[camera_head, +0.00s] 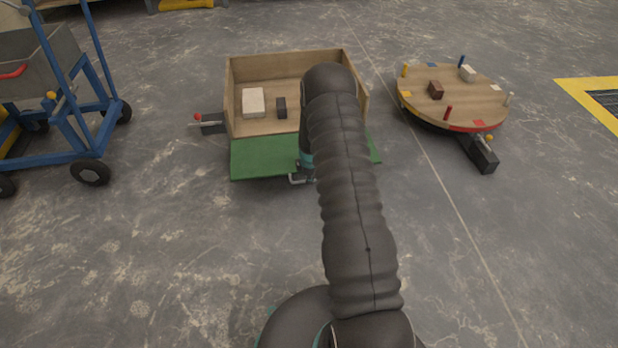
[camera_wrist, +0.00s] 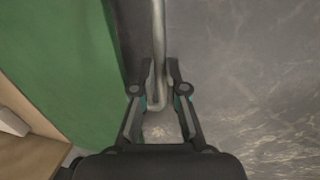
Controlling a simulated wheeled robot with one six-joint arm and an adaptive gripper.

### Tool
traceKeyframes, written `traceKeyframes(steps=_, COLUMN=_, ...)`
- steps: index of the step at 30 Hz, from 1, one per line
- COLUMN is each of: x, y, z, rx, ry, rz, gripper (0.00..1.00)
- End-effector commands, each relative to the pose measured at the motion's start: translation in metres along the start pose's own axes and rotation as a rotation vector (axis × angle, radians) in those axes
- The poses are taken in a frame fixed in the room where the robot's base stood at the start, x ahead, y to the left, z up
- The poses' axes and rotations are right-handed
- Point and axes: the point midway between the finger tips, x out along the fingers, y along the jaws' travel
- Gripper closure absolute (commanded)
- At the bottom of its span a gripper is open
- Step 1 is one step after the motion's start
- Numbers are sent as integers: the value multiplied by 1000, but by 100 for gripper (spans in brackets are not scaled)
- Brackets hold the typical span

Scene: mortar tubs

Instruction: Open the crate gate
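The wooden crate (camera_head: 285,65) stands on the floor ahead, with its front side towards me. Its green gate (camera_head: 262,160) tilts outward and down from the front edge, leaving the crate's inside visible from above. The gate also fills the left of the wrist view (camera_wrist: 60,60). My gripper (camera_wrist: 161,75) is at the gate's front edge, with its fingers closed around a grey metal handle bar (camera_wrist: 158,30). In the head view a bit of the handle (camera_head: 297,179) shows below the gate's edge. My arm hides the middle right of the gate.
A white block (camera_head: 253,102) and a dark block (camera_head: 281,108) lie in the crate. A dark box with a red knob (camera_head: 211,123) sits at its left. A round wooden turntable (camera_head: 450,98) stands right; a blue cart (camera_head: 65,145) stands left. The front floor is clear.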

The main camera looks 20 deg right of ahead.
Motion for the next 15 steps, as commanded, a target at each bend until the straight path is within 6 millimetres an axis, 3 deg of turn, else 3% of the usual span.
traceKeyframes(steps=8, x=-5, y=2, z=0, rx=0, ry=0, rz=1, gripper=100)
traceKeyframes(steps=15, x=-40, y=18, z=0, rx=0, ry=0, rz=6, gripper=100)
